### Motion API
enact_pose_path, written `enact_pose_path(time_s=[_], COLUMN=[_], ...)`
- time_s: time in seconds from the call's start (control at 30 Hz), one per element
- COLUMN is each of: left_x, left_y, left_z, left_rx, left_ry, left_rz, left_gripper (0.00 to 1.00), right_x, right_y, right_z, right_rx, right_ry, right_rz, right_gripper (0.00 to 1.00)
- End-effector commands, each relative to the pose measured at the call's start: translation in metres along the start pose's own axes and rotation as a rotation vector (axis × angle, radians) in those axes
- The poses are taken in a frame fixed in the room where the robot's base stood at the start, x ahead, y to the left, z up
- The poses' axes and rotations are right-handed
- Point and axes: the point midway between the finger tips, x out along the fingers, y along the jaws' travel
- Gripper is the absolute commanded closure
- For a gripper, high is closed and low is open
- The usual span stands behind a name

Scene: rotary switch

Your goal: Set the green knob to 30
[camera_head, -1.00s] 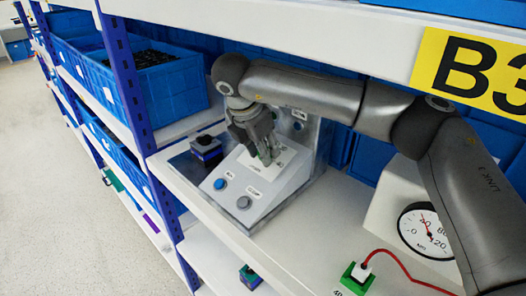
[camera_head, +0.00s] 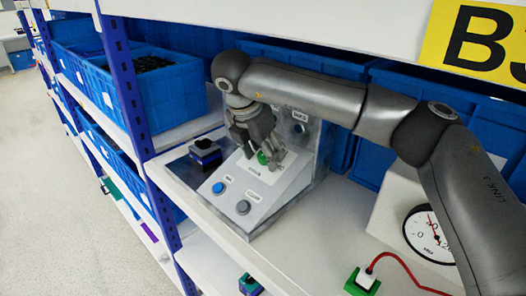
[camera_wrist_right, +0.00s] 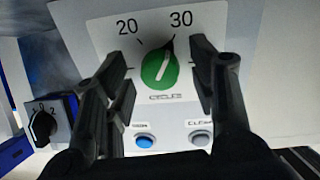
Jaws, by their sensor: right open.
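The green knob (camera_wrist_right: 160,66) is on the sloped white face of a control box (camera_head: 285,193). In the right wrist view its white line and dark tip point up and slightly right, at or close to the mark beside the printed 30 (camera_wrist_right: 181,18). The printed 20 (camera_wrist_right: 127,26) is to the left. My right gripper (camera_wrist_right: 158,58) is open, its fingers on either side of the knob with gaps showing. In the head view the knob (camera_head: 262,158) shows partly between the fingers of the right gripper (camera_head: 267,153). My left gripper is not in view.
A blue button (camera_head: 218,188) and a grey button (camera_head: 243,207) are below the knob. A box with a black rotary switch (camera_head: 205,152) stands to the left. A gauge (camera_head: 431,235) and a green box with a red cable (camera_head: 362,282) are to the right. Blue bins (camera_head: 160,95) stand behind.

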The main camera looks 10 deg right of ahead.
Motion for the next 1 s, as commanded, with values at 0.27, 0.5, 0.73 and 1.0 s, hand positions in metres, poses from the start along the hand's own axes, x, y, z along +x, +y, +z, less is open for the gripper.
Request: enact_pose_path(time_s=[0.27,0.5,0.73,1.0], left_x=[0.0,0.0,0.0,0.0], left_y=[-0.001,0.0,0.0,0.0], left_z=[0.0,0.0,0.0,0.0], left_rx=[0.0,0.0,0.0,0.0], left_ry=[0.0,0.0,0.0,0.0], left_rz=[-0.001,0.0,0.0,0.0], left_gripper=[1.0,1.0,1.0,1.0], right_x=[-0.015,-0.057,-0.079,-0.093], right_y=[0.001,0.0,-0.004,-0.007], right_z=[0.0,-0.017,-0.069,-0.105], right_rx=[0.001,-0.008,-0.007,-0.002], right_ry=[-0.001,0.0,0.0,0.0], right_rz=[0.003,0.002,0.002,0.001], right_gripper=[0.47,0.47,0.47,0.47])
